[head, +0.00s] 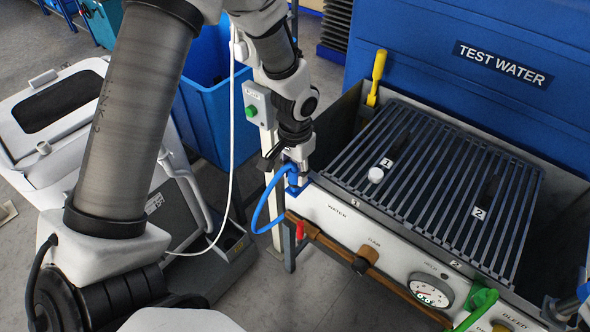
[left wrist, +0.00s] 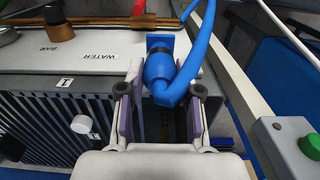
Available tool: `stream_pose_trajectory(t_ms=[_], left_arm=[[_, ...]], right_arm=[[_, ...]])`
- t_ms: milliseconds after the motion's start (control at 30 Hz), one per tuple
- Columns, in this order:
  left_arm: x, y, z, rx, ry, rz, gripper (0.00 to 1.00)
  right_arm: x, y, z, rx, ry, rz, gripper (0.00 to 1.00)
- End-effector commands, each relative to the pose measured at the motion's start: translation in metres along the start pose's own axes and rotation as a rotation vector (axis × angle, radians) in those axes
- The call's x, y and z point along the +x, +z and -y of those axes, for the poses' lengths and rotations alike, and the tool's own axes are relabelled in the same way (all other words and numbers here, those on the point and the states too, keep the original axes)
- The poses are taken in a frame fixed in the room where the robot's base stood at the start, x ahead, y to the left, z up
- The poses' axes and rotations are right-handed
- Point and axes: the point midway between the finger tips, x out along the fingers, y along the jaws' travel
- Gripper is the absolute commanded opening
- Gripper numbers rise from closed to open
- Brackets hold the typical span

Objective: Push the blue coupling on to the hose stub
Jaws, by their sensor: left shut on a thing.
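The blue coupling (left wrist: 158,72) sits between the two fingers of my left gripper (left wrist: 161,90) in the left wrist view, and the gripper is shut on it. A blue hose (left wrist: 208,25) bends away from the coupling. In the head view the left gripper (head: 294,176) is at the left corner of the bench front, with the blue hose (head: 260,205) looping down beside it. A dark ring and a blue square block (left wrist: 160,40) show just beyond the coupling. The hose stub is not clearly seen, and I cannot tell how far the coupling sits on it. My right gripper is not in view.
A slatted grate (head: 430,190) covers the bench, with a white knob (head: 376,175) on it. The front panel (head: 330,215) carries a brown valve (head: 366,258), a gauge (head: 430,290) and a green hose fitting (head: 484,299). A post with a green button (head: 251,111) stands close left of the gripper.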

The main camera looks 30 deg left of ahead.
Motion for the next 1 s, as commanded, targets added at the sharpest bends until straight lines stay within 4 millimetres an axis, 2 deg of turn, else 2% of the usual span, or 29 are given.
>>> stream_pose_trajectory(t_ms=[1000], left_arm=[[-0.0003, -0.0001, 0.0001, -0.001, 0.0, 0.0, 0.0]], right_arm=[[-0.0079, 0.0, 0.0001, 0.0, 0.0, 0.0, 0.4]])
